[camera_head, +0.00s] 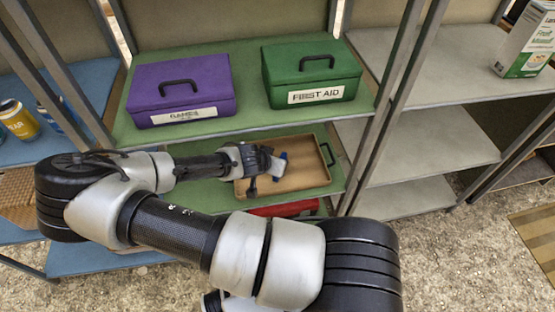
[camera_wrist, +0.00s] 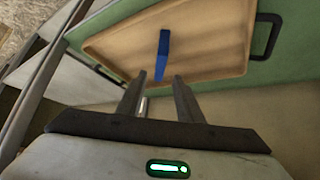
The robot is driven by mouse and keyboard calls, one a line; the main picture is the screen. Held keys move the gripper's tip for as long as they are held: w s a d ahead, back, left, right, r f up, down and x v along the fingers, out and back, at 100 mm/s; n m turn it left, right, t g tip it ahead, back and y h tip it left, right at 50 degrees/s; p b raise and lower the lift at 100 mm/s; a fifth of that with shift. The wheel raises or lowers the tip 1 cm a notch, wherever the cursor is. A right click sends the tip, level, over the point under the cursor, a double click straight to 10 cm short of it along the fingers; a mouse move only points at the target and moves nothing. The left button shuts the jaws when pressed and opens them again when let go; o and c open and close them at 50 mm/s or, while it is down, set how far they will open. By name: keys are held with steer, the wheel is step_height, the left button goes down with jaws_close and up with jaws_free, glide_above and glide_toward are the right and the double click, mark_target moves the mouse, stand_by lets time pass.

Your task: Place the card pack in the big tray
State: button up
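The card pack is a small blue and white piece (camera_head: 279,164), seen just right of my gripper and against the floor of the big tray. In the wrist view the blue card pack (camera_wrist: 163,55) shows as a narrow strip just beyond and between my fingertips. The big tray (camera_head: 312,180) is brown with a raised rim and a dark handle, on the green lower shelf. It also shows in the wrist view (camera_wrist: 215,45). My gripper (camera_head: 262,168) is open over the tray's left part, with gaps beside the pack. I cannot tell whether the pack rests on the tray.
A purple box (camera_head: 180,88) and a green first aid box (camera_head: 310,75) stand on the shelf above. A red object (camera_head: 285,208) lies below the tray's shelf. Metal uprights (camera_head: 385,105) stand to the right. The grey shelf (camera_head: 440,155) beside them is clear.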

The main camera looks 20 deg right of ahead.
steer(key=shift+p+v, duration=0.5)
steer(key=shift+v, duration=2.25)
